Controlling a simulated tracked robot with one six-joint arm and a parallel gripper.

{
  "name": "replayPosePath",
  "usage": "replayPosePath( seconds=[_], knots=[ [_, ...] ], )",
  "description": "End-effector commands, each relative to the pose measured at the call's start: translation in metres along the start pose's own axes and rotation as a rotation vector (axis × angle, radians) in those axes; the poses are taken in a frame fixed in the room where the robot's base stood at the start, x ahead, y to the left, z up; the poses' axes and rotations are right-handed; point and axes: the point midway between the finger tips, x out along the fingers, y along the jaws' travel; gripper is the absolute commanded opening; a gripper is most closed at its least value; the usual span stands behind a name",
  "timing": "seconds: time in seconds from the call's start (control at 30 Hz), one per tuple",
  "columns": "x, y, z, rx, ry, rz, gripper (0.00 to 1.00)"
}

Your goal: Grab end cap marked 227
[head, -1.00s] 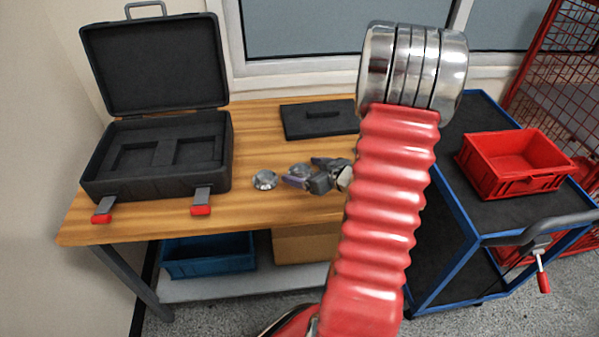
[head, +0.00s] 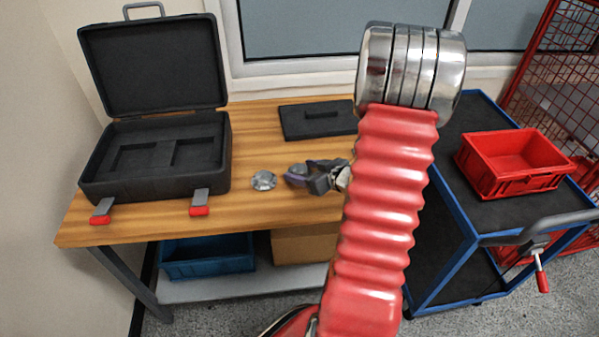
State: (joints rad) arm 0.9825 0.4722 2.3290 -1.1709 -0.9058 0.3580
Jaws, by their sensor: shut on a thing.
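A round silver end cap (head: 264,180) lies on the wooden table, left of my gripper and apart from it. My gripper (head: 297,176) is low over the table, pointing left, with its jaws shut on a second silver end cap (head: 297,169). That cap is partly hidden by the dark and purplish fingers. The number 227 cannot be read on either cap at this size. My red arm hides the right part of the table.
An open black case (head: 155,160) with empty recesses stands on the table's left side. A black foam piece (head: 318,121) lies behind my gripper. A red bin (head: 515,163) sits on the blue cart (head: 440,190) at right. The table front (head: 225,220) is clear.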

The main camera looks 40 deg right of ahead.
Motion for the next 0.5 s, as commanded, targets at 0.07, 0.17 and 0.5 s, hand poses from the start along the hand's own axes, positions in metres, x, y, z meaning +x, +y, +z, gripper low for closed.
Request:
replayPosePath(
  seconds=[0.07, 0.17, 0.5],
  knots=[
    [0.000, 0.000, -0.001, -0.001, 0.001, 0.000, 0.33],
    [-0.002, 0.000, -0.004, -0.002, 0.001, 0.001, 0.33],
    [-0.017, 0.001, -0.033, -0.005, 0.004, 0.001, 0.33]
  ],
)
